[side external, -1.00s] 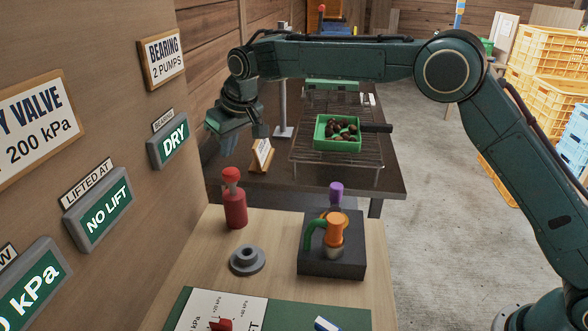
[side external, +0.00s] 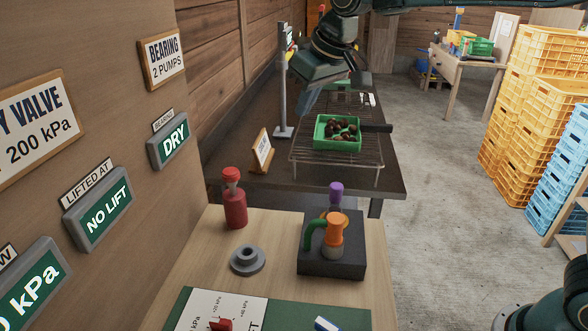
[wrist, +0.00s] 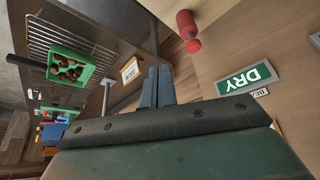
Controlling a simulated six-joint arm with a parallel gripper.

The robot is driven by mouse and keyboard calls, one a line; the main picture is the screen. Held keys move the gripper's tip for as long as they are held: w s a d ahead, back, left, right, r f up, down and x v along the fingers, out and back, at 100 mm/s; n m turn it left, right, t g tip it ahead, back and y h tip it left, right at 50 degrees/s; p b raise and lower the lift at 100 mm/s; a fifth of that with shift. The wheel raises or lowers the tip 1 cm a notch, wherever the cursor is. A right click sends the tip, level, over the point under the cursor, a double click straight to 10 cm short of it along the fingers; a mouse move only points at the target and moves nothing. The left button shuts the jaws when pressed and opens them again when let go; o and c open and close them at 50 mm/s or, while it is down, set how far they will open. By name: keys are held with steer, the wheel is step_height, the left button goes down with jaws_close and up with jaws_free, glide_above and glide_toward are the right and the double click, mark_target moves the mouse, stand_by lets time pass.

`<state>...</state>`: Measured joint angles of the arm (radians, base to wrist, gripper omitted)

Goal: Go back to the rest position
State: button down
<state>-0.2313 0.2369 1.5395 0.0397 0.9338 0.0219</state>
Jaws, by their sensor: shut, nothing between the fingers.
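A green crate (side external: 338,145) of chestnuts stands on the wire rack (side external: 370,162), beside a thin post (side external: 283,85). A red bottle (side external: 235,208), grey flanged part (side external: 247,260) and dark block (side external: 330,265) with an orange piece are on the front wooden table. Yellow crates (side external: 535,110) stand right.

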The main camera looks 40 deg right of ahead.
steer(key=s+d+r+m, duration=0.1)
steer(key=s+d, duration=0.3)
steer(key=s, duration=0.5)
steer(key=s+d+r, duration=0.1)
steer(key=s+d, duration=0.3)
steer(key=s, duration=0.4)
steer(key=s+d+f, duration=0.1)
steer(key=s+f, duration=0.2)
steer(key=s, duration=0.4)
steer(key=s+d+f+m, duration=0.1)
steer(key=s+d+f, duration=0.1)
steer(key=s, duration=0.6)
steer(key=shift+f+t+h, duration=0.3)
steer(key=shift+f+h, duration=0.1)
steer(key=shift+f, duration=0.5)
